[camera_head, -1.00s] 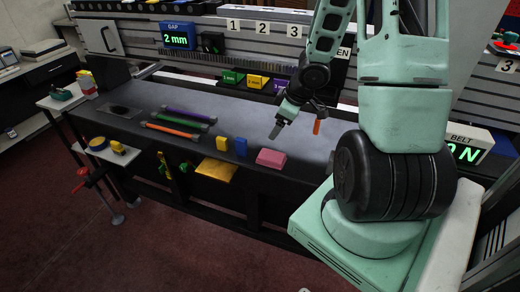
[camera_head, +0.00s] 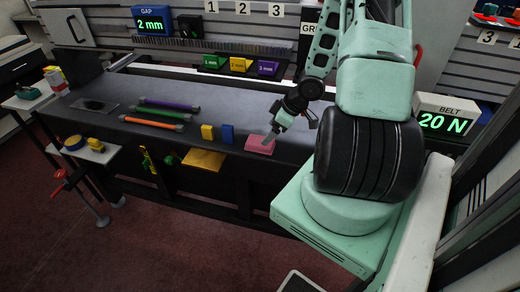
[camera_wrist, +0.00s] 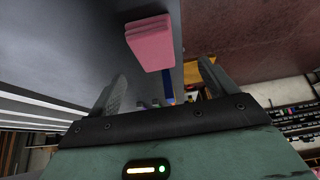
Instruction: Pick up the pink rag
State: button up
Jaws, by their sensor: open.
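The pink rag (camera_head: 260,144) is a folded pad lying flat on the dark table near its front edge, in the head view. It also shows in the wrist view (camera_wrist: 150,42), at the top middle, ahead of the fingertips. My gripper (camera_head: 274,137) is just above and beside the rag, angled down toward it. In the wrist view my gripper (camera_wrist: 163,80) has its two fingers spread wide with nothing between them. Whether a finger touches the rag I cannot tell.
A blue block (camera_head: 227,134) and a yellow block (camera_head: 207,132) stand left of the rag. Purple, green and orange rods (camera_head: 158,121) lie farther left. The table's middle is clear.

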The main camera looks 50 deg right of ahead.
aim_at(262, 139)
jog(key=shift+d+b+x, duration=0.2)
jog(key=shift+b+x, duration=0.1)
jog(key=shift+x, duration=1.4)
jog(key=shift+d+b+x, duration=0.25)
jog(key=shift+b+x, duration=0.05)
jog(key=shift+x, duration=1.45)
jog(key=shift+w, duration=0.1)
jog(key=shift+f, duration=0.3)
jog(key=c, duration=1.1)
